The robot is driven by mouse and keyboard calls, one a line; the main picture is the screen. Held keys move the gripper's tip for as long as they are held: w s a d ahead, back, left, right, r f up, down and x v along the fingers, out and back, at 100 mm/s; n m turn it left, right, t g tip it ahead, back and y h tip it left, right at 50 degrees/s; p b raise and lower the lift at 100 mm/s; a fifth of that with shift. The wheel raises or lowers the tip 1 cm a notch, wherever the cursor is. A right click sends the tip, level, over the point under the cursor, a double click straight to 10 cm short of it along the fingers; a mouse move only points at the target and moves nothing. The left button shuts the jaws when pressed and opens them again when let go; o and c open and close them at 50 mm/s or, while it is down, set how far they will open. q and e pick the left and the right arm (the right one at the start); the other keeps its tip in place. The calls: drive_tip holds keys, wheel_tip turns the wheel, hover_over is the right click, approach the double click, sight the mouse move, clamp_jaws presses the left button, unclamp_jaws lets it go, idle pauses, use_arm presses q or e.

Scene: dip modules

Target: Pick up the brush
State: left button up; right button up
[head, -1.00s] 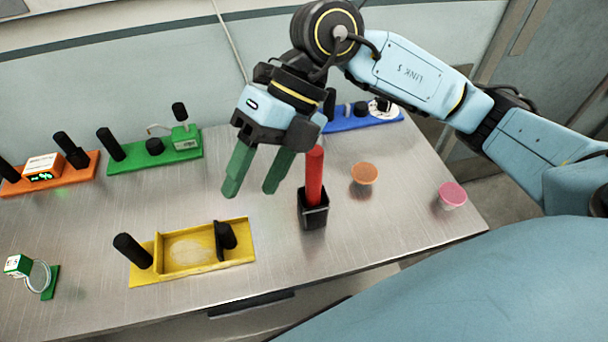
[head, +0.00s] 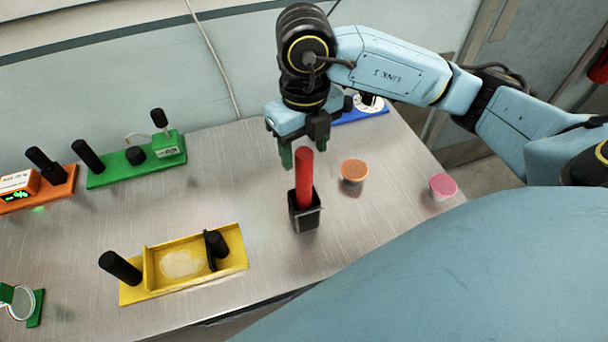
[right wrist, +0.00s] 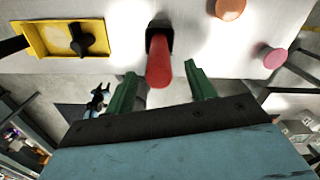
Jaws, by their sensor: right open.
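The brush (head: 303,178) is a red handle standing upright in a black square holder (head: 306,218) on the metal table; its lower end is hidden inside. My right gripper (head: 299,155), with green fingers, is open and empty by the top of the handle, behind it in the head view. In the right wrist view the red handle (right wrist: 159,70) points toward the camera, and its top lies across the gap between the two spread fingers (right wrist: 161,84). I cannot tell whether either finger touches it. My left gripper is not in view.
A yellow tray module (head: 235,262) lies left of the holder. Orange (head: 353,171) and pink (head: 443,186) cups stand to the right. Green (head: 130,173), orange (head: 62,190) and blue (head: 360,114) modules line the back. The table between holder and yellow module is clear.

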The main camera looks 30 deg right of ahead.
sight(304, 166)
wheel_tip(304, 166, down, 4)
drive_tip(key=shift+s+f+p, duration=0.1)
drive_tip(key=shift+f+p, duration=0.1)
drive_tip(key=shift+p, duration=0.25)
drive_tip(key=shift+f, duration=0.5)
drive_tip(key=c, duration=1)
drive_tip(key=shift+c, duration=0.2)
drive_tip(key=shift+r, duration=0.15)
wheel_tip(304, 166, up, 18)
drive_tip(key=shift+p, duration=0.45)
drive_tip(key=shift+a, duration=0.1)
